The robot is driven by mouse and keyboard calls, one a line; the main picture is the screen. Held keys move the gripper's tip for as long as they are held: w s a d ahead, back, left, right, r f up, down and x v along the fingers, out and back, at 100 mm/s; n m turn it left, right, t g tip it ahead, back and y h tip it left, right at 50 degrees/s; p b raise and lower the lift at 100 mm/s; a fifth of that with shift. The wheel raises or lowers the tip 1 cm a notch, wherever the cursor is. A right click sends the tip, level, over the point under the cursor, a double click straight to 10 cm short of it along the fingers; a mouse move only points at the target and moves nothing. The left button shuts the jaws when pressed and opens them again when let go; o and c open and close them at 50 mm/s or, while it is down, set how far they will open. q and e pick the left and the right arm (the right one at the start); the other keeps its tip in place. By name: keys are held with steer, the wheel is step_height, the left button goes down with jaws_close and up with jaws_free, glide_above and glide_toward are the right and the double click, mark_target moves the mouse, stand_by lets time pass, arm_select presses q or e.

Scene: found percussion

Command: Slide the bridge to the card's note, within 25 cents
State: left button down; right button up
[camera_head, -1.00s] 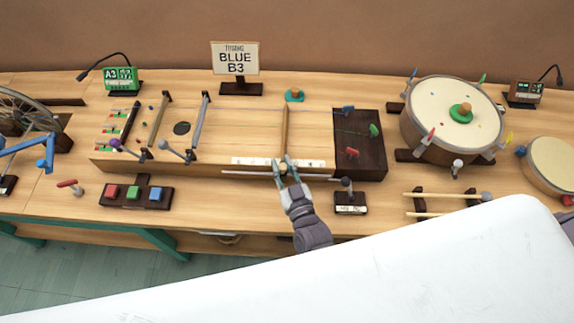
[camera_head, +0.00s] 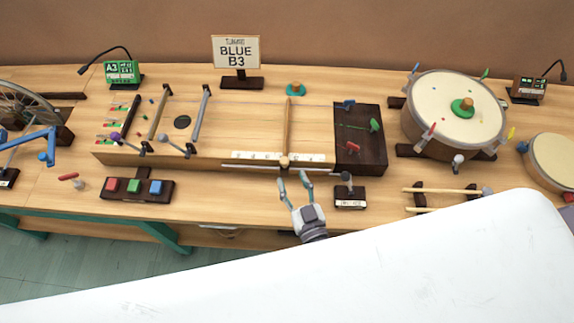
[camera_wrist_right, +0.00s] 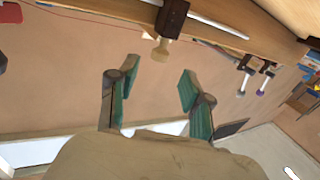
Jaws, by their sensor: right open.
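The card (camera_head: 236,52) at the back reads BLUE B3. The bridge (camera_head: 287,125) is a thin pale wooden bar across the long string box (camera_head: 215,152), near the right end of its white number strip (camera_head: 245,156). The bridge's round knob (camera_head: 284,161) sits at the box's front edge; the wrist view shows the knob (camera_wrist_right: 160,50) in front of the open fingers. My right gripper (camera_head: 295,180) is open and empty just in front of the box, apart from the knob. In the wrist view, my right gripper (camera_wrist_right: 157,88) has nothing between its fingers. My left gripper is not in view.
A green tuner display (camera_head: 121,72) at the back left reads A3; its smaller text is unclear. A small dark stand (camera_head: 349,197) is right of my gripper. A button block (camera_head: 137,188) is at left, drum (camera_head: 450,110) at right.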

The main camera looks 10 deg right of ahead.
steer(key=s, duration=0.5)
steer(key=shift+d, duration=0.3)
